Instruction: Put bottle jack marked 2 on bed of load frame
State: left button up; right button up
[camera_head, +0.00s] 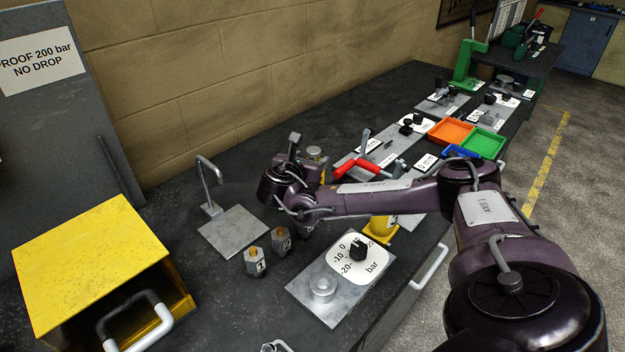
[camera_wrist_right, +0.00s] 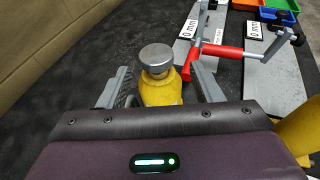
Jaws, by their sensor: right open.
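A yellow bottle jack with a round grey cap (camera_head: 315,152) stands on the bench, mostly hidden behind my right gripper (camera_head: 304,166). In the right wrist view this jack (camera_wrist_right: 162,90) stands upright between the two open fingers of my right gripper (camera_wrist_right: 162,82). I see no number on it. A second yellow bottle jack (camera_head: 381,230) stands on the near side of my right arm, partly covered; the mark on its white label is not clear. I cannot tell for sure which structure is the load frame. My left gripper is not in view.
Two hexagonal pieces marked 1 (camera_head: 256,263) and 2 (camera_head: 281,241) stand near a metal plate with a bent post (camera_head: 233,234). A bar dial plate (camera_head: 318,290) lies in front. A red-handled tool (camera_head: 365,168) lies right of the gripper. A yellow box (camera_head: 85,265) is at left.

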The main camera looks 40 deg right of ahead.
aim_at(312, 156)
jog(key=p+x, duration=0.1)
jog(key=x, duration=0.2)
jog(key=shift+w+r+p, duration=0.1)
jog(key=shift+w+p, duration=0.05)
jog(key=shift+p, duration=0.15)
jog(key=shift+w+d+f, duration=0.3)
jog(key=shift+d, duration=0.25)
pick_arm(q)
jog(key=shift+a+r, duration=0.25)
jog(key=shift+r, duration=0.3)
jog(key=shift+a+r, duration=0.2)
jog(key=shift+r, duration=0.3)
pick_arm(e)
jog(key=shift+c, duration=0.5)
grip_shut()
